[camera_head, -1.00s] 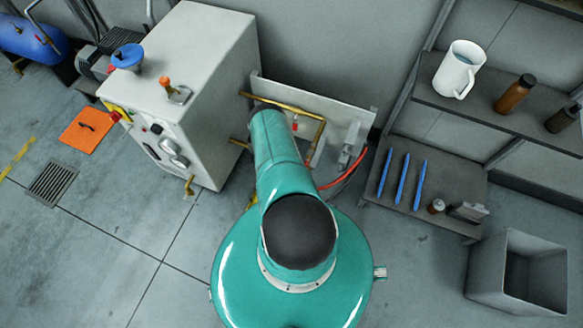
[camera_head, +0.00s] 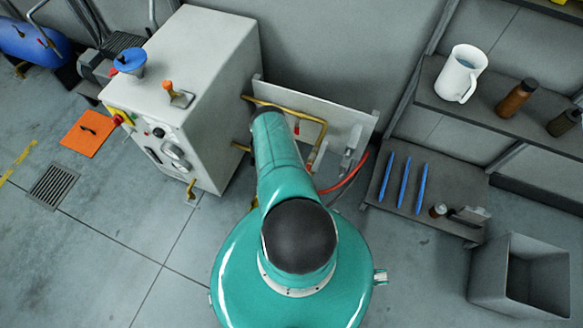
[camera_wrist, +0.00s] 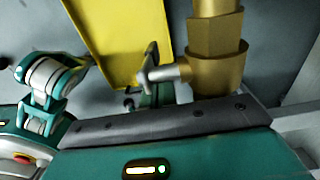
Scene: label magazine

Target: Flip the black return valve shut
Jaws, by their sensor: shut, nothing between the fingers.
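In the wrist view a brass pipe fitting (camera_wrist: 215,60) stands at upper right. A silver stem (camera_wrist: 172,72) sticks out of it to the left and ends in a small dark lever (camera_wrist: 150,60), which may be the black return valve handle; its exact setting is unclear. My gripper (camera_wrist: 153,98) is shut and empty, just below this lever; I cannot tell whether they touch. In the head view my teal arm hides my gripper and the black valve. Brass pipes (camera_head: 290,110) and a small red handle (camera_head: 297,128) show beside the arm.
A grey cabinet (camera_head: 205,50) stands left of the pipes, against the wall. A backing plate (camera_head: 345,125) and red hose (camera_head: 345,182) lie to the right. Shelves (camera_head: 440,105) hold a white jug (camera_head: 459,75) and brown bottles. A grey bin (camera_head: 490,270) stands at lower right.

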